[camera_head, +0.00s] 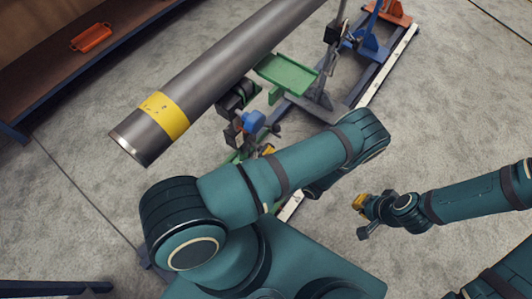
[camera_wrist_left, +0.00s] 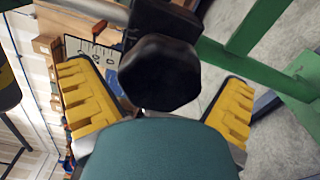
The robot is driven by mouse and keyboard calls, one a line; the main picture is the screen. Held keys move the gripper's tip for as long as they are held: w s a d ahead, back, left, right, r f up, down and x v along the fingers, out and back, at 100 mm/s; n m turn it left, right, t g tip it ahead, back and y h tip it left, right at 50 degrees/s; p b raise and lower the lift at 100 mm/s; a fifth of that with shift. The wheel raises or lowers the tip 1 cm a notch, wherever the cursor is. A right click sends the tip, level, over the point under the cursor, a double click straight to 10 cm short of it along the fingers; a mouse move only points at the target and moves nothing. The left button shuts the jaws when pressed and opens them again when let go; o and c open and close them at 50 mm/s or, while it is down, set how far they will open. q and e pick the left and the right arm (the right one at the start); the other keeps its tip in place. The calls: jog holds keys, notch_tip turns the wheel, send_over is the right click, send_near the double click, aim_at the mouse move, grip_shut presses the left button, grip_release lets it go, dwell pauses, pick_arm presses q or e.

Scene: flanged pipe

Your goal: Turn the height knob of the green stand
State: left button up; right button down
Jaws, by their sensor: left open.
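The green stand (camera_head: 236,157) is under the near part of the grey pipe (camera_head: 225,60) in the head view, mostly hidden by my left arm. In the left wrist view its green bars (camera_wrist_left: 262,25) show at the upper right. A black faceted knob (camera_wrist_left: 160,72) fills the middle of that view. My left gripper (camera_wrist_left: 155,78) is open, with one yellow finger on each side of the knob and visible gaps between. In the head view only a bit of its yellow finger shows past the arm. My right gripper (camera_head: 362,216) appears open and empty, above the floor away from the stand.
The pipe has a yellow band (camera_head: 164,116) near its close end. A green plate (camera_head: 287,73) and a blue stand (camera_head: 370,45) are farther back. A bench (camera_head: 60,75) with an orange tray (camera_head: 91,37) runs along the left. The carpet at right is clear.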

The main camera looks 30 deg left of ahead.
pick_arm(q)
jog(key=d, duration=0.7)
jog(key=shift+s+d, duration=0.25)
jog(key=shift+s, duration=0.05)
